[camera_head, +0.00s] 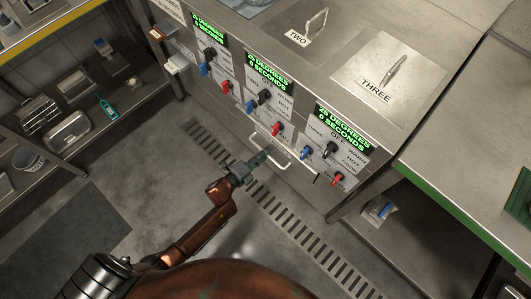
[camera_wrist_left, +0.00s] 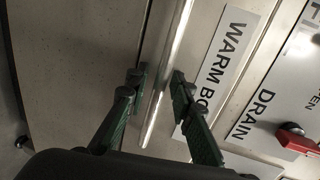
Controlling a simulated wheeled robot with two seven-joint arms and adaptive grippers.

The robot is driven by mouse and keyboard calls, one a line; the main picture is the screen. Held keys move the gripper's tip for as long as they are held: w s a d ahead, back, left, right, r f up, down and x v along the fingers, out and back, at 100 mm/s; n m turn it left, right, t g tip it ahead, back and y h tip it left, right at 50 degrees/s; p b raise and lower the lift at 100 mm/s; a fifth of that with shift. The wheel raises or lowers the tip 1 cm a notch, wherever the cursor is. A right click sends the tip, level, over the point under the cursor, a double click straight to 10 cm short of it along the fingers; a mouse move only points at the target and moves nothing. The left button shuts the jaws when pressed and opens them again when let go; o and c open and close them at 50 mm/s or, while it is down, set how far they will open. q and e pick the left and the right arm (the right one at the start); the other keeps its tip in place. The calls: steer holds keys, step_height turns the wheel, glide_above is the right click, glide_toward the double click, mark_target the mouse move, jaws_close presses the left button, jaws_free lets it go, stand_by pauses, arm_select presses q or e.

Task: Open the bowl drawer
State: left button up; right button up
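The bowl drawer (camera_head: 293,183) is in the front of the steel warmer, below the knobs, and its front looks flush. Its pale bar handle (camera_head: 283,164) sticks out from the front. In the left wrist view the handle (camera_wrist_left: 166,72) runs lengthwise, beside a label reading "WARM BO", partly cut off. My left gripper (camera_head: 260,159) is at the left end of the handle. In the wrist view its two green fingers (camera_wrist_left: 157,80) are apart, one on each side of the bar, with gaps showing. Whether the bar lies fully between them in depth is unclear. My right gripper is not visible.
Red, blue and black knobs (camera_head: 277,128) stick out just above the drawer. A slotted floor drain (camera_head: 272,205) runs below the warmer. A green-edged table (camera_head: 460,232) stands at right, shelves (camera_head: 45,150) at left. The floor before the drawer is open.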

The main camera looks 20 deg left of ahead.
arm_select(q)
jaws_close()
steer(key=shift+s, duration=0.1)
stand_by(0.4)
